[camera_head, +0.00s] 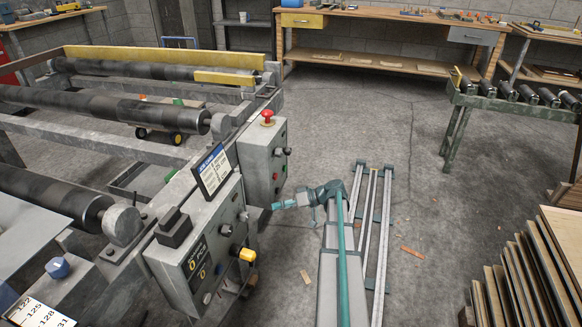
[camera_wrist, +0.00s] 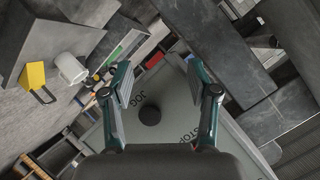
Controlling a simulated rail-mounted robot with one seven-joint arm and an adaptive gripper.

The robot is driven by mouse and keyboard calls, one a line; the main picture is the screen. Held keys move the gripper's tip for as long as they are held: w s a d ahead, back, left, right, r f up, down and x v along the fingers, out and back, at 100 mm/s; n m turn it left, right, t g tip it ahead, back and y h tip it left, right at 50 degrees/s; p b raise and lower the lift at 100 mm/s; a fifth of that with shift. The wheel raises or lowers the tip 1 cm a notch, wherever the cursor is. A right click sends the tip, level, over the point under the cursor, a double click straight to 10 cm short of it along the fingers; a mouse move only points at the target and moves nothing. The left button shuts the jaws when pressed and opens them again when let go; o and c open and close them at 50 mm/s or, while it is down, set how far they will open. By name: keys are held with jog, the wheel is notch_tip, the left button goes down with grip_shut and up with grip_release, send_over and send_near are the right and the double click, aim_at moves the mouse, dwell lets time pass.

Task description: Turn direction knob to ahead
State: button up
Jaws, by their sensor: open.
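A grey control box (camera_head: 194,262) stands at the lower left in the head view, with dark knobs (camera_head: 226,230) and a yellow knob (camera_head: 247,254) on its face. The labels there are too small to read, so I cannot tell which knob is the direction knob. My gripper (camera_head: 277,206) is just right of this box. In the wrist view my gripper (camera_wrist: 158,88) is open, fingers apart. A round black knob (camera_wrist: 150,115) shows between the fingers, on a grey panel (camera_wrist: 172,98) lettered JOG and STOP. No contact shows, and its pointing direction is not readable.
A second grey box (camera_head: 258,160) with a red mushroom button (camera_head: 267,115) stands just behind. Rollers (camera_head: 110,105) on a frame lie left. Stacked sheets (camera_head: 525,270) stand at lower right. The floor (camera_head: 400,130) beyond my arm is mostly clear.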

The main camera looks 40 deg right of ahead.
jog(key=d+r+n+t+b, duration=0.2)
jog(key=d+r+t+b, duration=0.1)
jog(key=d+r, duration=0.65)
jog(key=n+t+b, duration=0.1)
jog(key=n+t, duration=0.1)
jog(key=t, duration=0.1)
send_near(290, 152)
jog(key=shift+y, duration=0.3)
jog(key=x, duration=0.3)
jog(key=b+x, duration=0.1)
jog(key=x, duration=0.2)
jog(key=b+x, duration=0.1)
jog(key=x, duration=0.2)
jog(key=shift+w+d+f, duration=0.1)
jog(key=shift+w+f, duration=0.25)
jog(key=shift+w, duration=0.15)
grip_shut()
